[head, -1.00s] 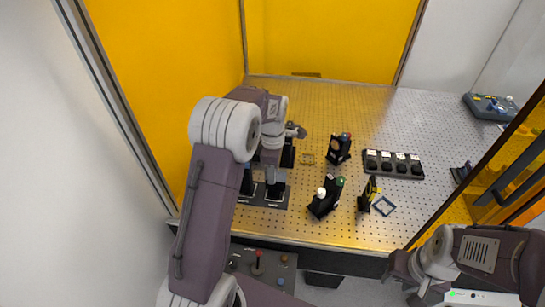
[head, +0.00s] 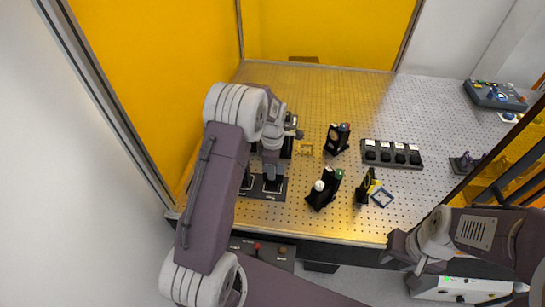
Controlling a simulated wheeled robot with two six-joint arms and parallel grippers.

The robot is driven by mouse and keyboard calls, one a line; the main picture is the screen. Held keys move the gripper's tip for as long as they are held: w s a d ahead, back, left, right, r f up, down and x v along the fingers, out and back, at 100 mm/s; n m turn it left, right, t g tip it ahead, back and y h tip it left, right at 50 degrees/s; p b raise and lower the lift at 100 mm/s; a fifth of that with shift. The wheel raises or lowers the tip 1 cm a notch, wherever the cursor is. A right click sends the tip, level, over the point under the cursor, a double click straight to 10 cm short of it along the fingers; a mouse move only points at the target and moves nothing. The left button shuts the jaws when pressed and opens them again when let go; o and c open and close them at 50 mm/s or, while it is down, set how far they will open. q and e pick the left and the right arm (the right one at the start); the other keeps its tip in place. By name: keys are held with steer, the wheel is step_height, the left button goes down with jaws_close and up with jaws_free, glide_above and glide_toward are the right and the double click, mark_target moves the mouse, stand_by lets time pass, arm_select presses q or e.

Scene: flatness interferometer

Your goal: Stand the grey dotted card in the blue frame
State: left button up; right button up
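The blue frame (head: 382,197) is a small square outline on the perforated table, right of the middle and close to the front. I cannot make out the grey dotted card; it may be hidden by my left arm or too small to tell. My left gripper (head: 272,178) points down over the black holders at the table's left side, far left of the blue frame. Its fingers are too small and dark to tell open from shut. My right gripper (head: 397,252) is off the table's front edge, below the blue frame; its fingers are unclear.
A yellow frame (head: 305,148) lies behind the middle. Black upright mounts (head: 337,138) (head: 324,188) (head: 366,185) stand around the middle. A black holder row (head: 391,154) lies to the right. Dark panels with slots (head: 263,187) lie under my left gripper. The back of the table (head: 340,85) is clear.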

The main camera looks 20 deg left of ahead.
arm_select(q)
steer(key=shift+w+d+f, duration=0.1)
steer(key=shift+w+f, duration=0.1)
steer(key=shift+f, duration=0.85)
steer(key=shift+s+f, duration=0.15)
steer(key=shift+s, duration=0.15)
jaws_close()
stand_by(0.4)
steer(key=shift+r+p, duration=2.8)
steer(key=shift+r, duration=0.4)
steer(key=shift+f, duration=0.15)
